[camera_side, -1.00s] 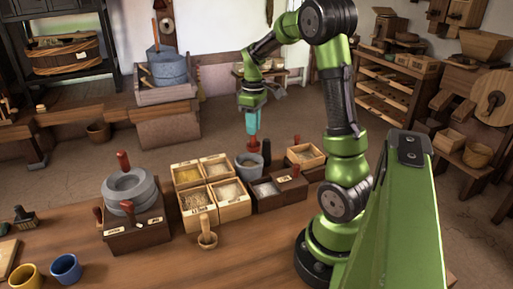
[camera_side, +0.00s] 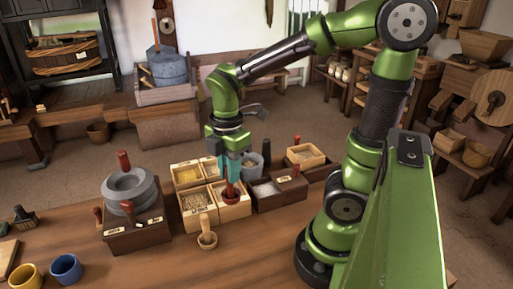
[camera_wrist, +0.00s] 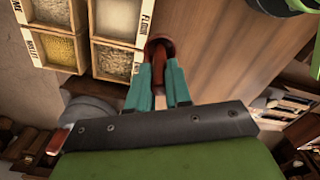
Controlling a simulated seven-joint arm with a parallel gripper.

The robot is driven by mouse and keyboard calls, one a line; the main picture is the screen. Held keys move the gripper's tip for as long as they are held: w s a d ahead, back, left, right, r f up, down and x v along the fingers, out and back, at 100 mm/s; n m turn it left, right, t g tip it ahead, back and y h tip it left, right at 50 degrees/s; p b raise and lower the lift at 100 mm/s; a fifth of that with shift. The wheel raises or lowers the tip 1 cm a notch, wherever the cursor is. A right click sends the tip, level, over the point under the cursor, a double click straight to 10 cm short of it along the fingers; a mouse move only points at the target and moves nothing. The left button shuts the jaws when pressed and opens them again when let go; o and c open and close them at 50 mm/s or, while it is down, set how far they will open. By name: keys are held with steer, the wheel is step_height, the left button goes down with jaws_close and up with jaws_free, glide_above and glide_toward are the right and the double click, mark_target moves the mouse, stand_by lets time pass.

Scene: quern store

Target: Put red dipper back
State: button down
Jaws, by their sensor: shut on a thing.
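The red dipper (camera_side: 230,196) hangs upright from my gripper (camera_side: 232,172), whose teal fingers are closed on its handle. In the side view its cup appears in front of the front right box (camera_side: 236,211) of a group of light wooden grain boxes. I cannot tell whether it touches that box. In the wrist view the dipper's round cup (camera_wrist: 160,44) shows beyond the fingertips (camera_wrist: 159,78), beside the edge of the labelled boxes (camera_wrist: 118,62). Its handle is partly hidden by the fingers.
A dark box (camera_side: 280,197) with pale contents and a grey pot (camera_side: 250,170) stand right of the boxes. A wooden scoop (camera_side: 207,238) stands in front. A stone quern (camera_side: 130,184) is left. Blue (camera_side: 66,268) and yellow cups are front left. The front table middle is clear.

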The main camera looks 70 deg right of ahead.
steer(key=shift+s+a+f+n, duration=0.15)
steer(key=shift+s+f+n, duration=0.45)
steer(key=shift+f, duration=1.05)
steer(key=shift+s+a+f+n, duration=0.15)
steer(key=shift+s+f+n, duration=0.45)
steer(key=shift+f, duration=1)
steer(key=shift+s+a+f+n, duration=0.25)
steer(key=shift+f+n, duration=0.55)
steer(key=shift+f, duration=0.85)
steer(key=shift+d, duration=0.1)
steer(key=shift+f, duration=0.2)
steer(key=c, duration=1.1)
jaws_free()
steer(key=shift+o, duration=0.2)
steer(key=shift+r, duration=0.15)
